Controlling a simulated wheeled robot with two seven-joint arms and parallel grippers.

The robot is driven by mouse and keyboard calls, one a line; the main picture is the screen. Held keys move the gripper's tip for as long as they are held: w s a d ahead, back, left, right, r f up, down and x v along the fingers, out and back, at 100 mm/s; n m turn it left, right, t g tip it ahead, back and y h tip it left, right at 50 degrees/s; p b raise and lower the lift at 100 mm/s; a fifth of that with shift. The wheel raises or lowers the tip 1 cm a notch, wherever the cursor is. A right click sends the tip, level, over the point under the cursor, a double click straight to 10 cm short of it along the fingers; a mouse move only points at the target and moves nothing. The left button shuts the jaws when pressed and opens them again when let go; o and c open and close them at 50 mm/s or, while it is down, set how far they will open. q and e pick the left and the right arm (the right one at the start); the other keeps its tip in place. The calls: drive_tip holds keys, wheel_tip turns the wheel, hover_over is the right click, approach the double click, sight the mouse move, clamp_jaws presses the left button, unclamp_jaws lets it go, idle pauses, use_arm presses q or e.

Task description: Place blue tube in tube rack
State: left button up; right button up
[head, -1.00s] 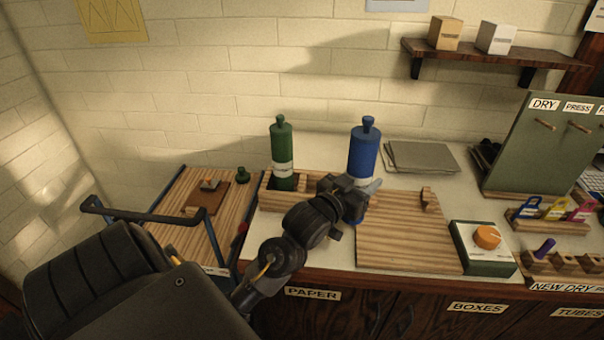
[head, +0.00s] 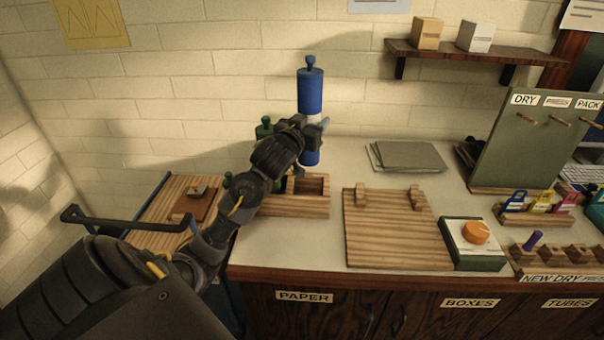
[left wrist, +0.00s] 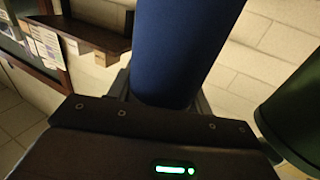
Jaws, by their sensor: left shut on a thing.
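The blue tube (head: 310,92), with a white band and a knobbed cap, is upright in the air in the head view. My left gripper (head: 311,132) is shut on it around its lower part; it also fills the middle of the left wrist view (left wrist: 182,50). The wooden tube rack (head: 297,208) stands on the counter below, its right compartment showing empty. The tube's lower end appears just above and behind that compartment. The green tube (head: 264,130) is at the rack's left side, mostly hidden by my arm. It also shows in the left wrist view (left wrist: 298,112). My right gripper is out of view.
A wooden board with two pegs (head: 392,240) lies right of the rack. A green box with an orange knob (head: 462,256) is beyond it. Grey sheets (head: 407,157) lie at the back. A wooden tray (head: 165,215) is at left. The wall stands close behind.

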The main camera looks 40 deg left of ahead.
use_arm(q)
wheel_tip(320, 180, down, 15)
idle(0.5)
drive_tip(key=o, duration=1)
drive_tip(key=b+v, duration=0.1)
drive_tip(key=v, duration=1.1)
drive_tip(key=shift+r+b, duration=0.1)
drive_tip(key=shift+b, duration=0.2)
